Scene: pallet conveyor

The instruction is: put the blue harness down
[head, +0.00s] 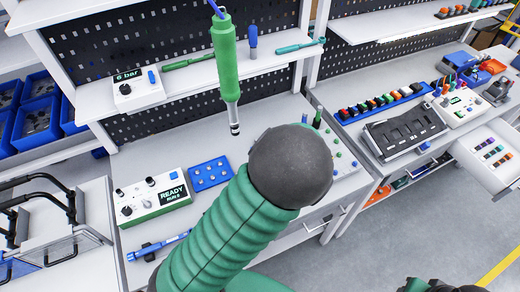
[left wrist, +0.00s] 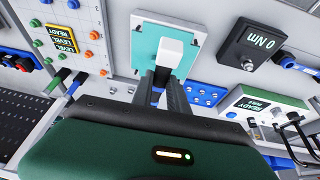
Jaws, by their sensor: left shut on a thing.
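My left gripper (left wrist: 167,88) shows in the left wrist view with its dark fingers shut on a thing. A small blue part, apparently the blue harness (left wrist: 157,96), shows at the fingers. Most of it is hidden. A white block (left wrist: 170,48) in front of a teal plate (left wrist: 147,32) lies just beyond the fingertips. I cannot tell whether the block belongs to the held thing. In the head view my green arm hides the gripper and the harness.
A grey board with coloured studs (left wrist: 85,25) lies left of the gripper in the wrist view. A blue knob tray (head: 209,173) and a READY box (head: 155,198) stand on the bench. A green tool (head: 226,65) hangs above. A blue wrench (head: 158,245) lies in front.

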